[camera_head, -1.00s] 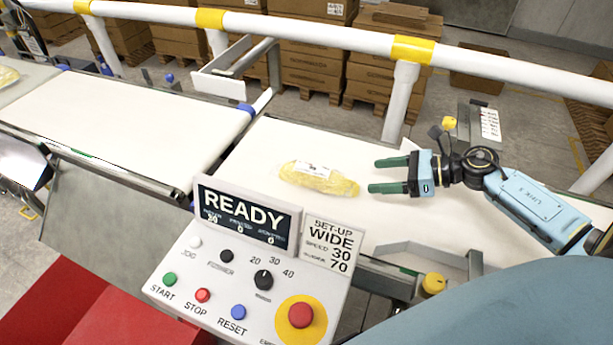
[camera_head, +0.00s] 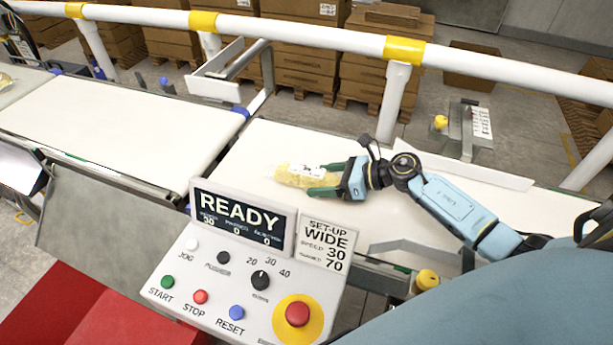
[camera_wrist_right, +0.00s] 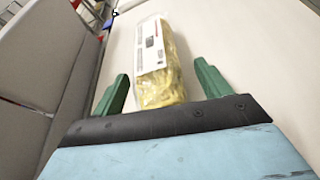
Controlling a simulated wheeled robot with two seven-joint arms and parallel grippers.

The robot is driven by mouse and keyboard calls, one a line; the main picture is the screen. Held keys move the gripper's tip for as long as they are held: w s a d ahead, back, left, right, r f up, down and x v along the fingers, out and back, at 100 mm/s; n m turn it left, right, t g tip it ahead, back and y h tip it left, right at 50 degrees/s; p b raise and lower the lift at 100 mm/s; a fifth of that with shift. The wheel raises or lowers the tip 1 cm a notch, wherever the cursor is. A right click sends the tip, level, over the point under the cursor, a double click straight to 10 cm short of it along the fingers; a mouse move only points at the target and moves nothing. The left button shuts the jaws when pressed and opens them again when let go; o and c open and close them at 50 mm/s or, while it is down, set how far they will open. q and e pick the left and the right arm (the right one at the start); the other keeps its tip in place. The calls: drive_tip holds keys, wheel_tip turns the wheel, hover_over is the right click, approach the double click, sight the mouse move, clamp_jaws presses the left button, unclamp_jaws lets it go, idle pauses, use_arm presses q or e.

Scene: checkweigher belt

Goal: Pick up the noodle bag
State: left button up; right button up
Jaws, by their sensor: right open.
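The noodle bag (camera_head: 300,175), a clear bag of yellow noodles with a white label, lies flat on the white belt (camera_head: 262,145). My right gripper (camera_head: 325,179) is open, its green fingers on either side of the bag's right end. In the right wrist view the bag (camera_wrist_right: 157,65) lies lengthwise between the open fingers of the gripper (camera_wrist_right: 160,88), with a gap on both sides. Its near end is close to the palm. My left gripper is not in view.
A control panel (camera_head: 215,270) with a READY display stands in front of the belt. A white rail (camera_head: 290,32) with yellow bands runs behind it. Another belt section (camera_head: 110,120) lies to the left, with part of another bag (camera_head: 5,80) at the far left edge.

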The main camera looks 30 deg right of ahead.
drive_tip(key=c, duration=1.2)
